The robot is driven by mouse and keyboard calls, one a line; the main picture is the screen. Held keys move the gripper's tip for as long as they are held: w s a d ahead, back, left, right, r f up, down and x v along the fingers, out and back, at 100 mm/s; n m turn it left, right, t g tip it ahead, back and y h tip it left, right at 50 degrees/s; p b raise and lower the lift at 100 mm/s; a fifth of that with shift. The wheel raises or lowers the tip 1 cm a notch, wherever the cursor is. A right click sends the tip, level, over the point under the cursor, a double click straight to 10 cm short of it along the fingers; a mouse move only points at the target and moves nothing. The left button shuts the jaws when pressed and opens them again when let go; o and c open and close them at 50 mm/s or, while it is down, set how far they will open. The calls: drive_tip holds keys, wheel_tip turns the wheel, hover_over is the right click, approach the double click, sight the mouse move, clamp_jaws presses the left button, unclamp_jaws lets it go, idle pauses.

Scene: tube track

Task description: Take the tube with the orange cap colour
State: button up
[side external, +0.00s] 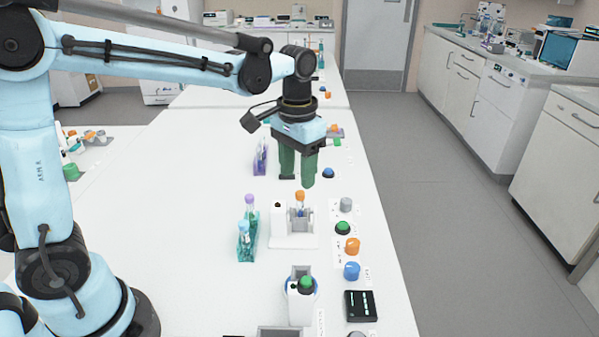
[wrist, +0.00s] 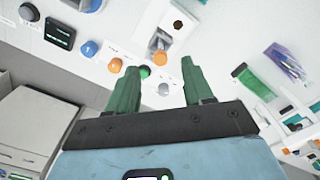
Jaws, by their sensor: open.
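The tube with the orange cap (side external: 300,197) stands upright in a grey holder on a small white device (side external: 291,240) in the middle of the table. My gripper (side external: 297,181) points down with its green fingers open and empty, above and a little behind the tube in the side view. In the wrist view my gripper's fingers (wrist: 160,66) are spread apart. The orange cap (wrist: 160,57) shows between and just beyond the fingertips there. The lower part of the tube is hidden by the holder.
A teal rack (side external: 247,246) with purple- and blue-capped tubes stands left of the device. A purple rack (side external: 261,158) is farther back. Grey, green, orange (side external: 352,246) and blue knobs line the right edge. A green-topped device (side external: 301,300) and black box (side external: 361,306) are nearer.

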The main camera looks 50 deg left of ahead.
sight(301, 192)
drive_tip(key=f, duration=0.4)
drive_tip(key=shift+w+f, duration=0.4)
drive_tip(key=shift+f, duration=0.7)
clamp_jaws()
drive_tip(key=shift+r, duration=0.15)
drive_tip(key=shift+r, duration=0.5)
wheel_tip(301, 192, up, 3)
drive_tip(key=shift+s+d+r, duration=0.1)
drive_tip(key=s+d+r, duration=0.6)
drive_tip(key=d, duration=0.3)
drive_tip(key=shift+s+d+r, duration=0.25)
drive_tip(key=shift+r, duration=0.05)
